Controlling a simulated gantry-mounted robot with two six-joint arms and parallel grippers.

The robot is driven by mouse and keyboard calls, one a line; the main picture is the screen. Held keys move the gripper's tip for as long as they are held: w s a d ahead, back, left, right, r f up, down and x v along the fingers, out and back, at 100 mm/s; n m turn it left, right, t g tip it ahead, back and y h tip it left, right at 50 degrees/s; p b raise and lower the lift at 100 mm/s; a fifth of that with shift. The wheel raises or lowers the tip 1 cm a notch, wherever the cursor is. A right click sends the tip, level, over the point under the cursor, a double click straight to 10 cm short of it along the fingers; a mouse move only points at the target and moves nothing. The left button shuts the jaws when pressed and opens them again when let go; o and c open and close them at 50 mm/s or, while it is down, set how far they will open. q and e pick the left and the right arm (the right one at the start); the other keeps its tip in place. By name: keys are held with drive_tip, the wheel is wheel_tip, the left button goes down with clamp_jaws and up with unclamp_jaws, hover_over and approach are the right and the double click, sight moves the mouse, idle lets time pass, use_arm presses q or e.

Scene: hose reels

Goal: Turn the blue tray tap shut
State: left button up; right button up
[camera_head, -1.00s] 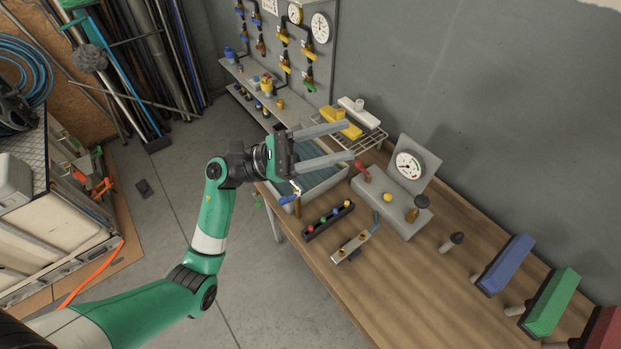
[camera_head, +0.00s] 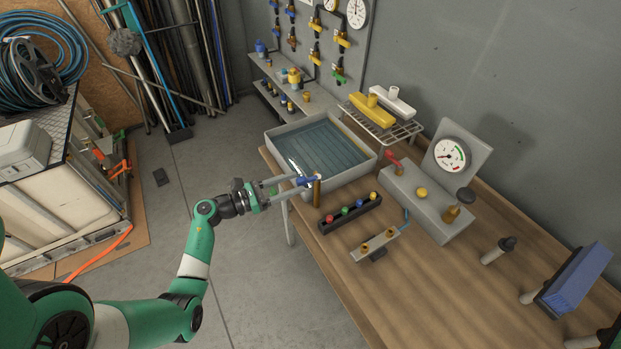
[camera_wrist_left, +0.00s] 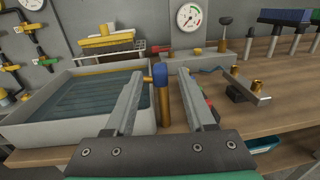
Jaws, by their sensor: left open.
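The blue tray tap (camera_head: 307,181) is at the near corner of the grey water tray (camera_head: 345,179), above an upright brass post (camera_head: 317,194). In the left wrist view, the tap's blue handle (camera_wrist_left: 161,77) shows between my open left fingers, and the brass post (camera_wrist_left: 164,110) stands below it. My left gripper (camera_head: 297,183) reaches in from the left at the tap; it also shows in the left wrist view (camera_wrist_left: 163,76). The left finger looks very close to the handle; I cannot tell if they touch. My right gripper is not in view.
A black rack with coloured knobs (camera_head: 350,213) and a metal bar with brass fittings (camera_head: 379,242) lie right of the tap. A gauge block (camera_head: 425,205) stands behind them. A wire rack (camera_head: 395,130) is beyond the tray.

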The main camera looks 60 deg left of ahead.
sight(306, 179)
use_arm(q)
drive_tip(key=w, duration=0.6)
drive_tip(key=shift+b, duration=0.3)
clamp_jaws()
